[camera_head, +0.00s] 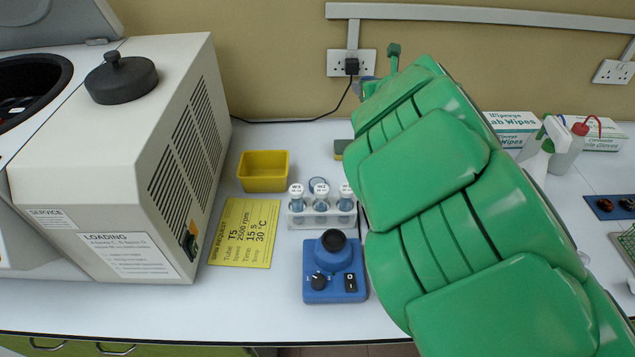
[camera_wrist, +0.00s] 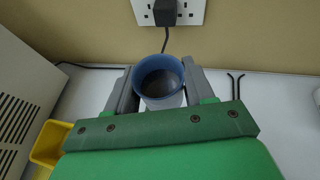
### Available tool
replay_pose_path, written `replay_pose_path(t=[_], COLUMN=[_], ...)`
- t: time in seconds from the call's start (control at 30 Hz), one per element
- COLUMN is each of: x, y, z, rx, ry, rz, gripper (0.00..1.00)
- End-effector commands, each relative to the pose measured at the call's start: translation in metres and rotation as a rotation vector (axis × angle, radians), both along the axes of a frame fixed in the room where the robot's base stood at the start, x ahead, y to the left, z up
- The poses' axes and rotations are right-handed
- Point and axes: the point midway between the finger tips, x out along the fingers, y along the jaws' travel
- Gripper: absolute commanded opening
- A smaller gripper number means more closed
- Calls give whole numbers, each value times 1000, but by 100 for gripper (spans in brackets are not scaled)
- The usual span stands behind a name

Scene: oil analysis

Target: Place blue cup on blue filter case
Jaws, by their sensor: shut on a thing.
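The blue cup (camera_wrist: 160,84) is between the two grey fingers of my gripper (camera_wrist: 159,92) in the wrist view. I look down into its open mouth, and its inside looks dark and greyish. My gripper is shut on it. In the head view my green arm hides most of the gripper and cup. A dark blue flat piece (camera_head: 610,207) with small round items lies at the right edge of the head view. I cannot tell whether it is the blue filter case.
A yellow tub (camera_head: 263,171), a rack of capped tubes (camera_head: 321,215) and a blue mixer (camera_head: 336,273) stand left of my arm. A centrifuge (camera_head: 130,160) fills the left side. Wipes boxes (camera_head: 511,128) and bottles (camera_head: 567,147) stand at the back right.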

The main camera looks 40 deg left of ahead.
Motion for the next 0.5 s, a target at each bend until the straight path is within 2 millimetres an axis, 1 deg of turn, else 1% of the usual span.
replay_pose_path(t=[0.27, 0.47, 0.5], x=[-39, -74, -83], y=[5, 0, -1], z=[-8, -14, -15], rx=[1, -2, 0], ry=[3, 1, 2], rz=[255, 459, 503], gripper=[23, 23, 23])
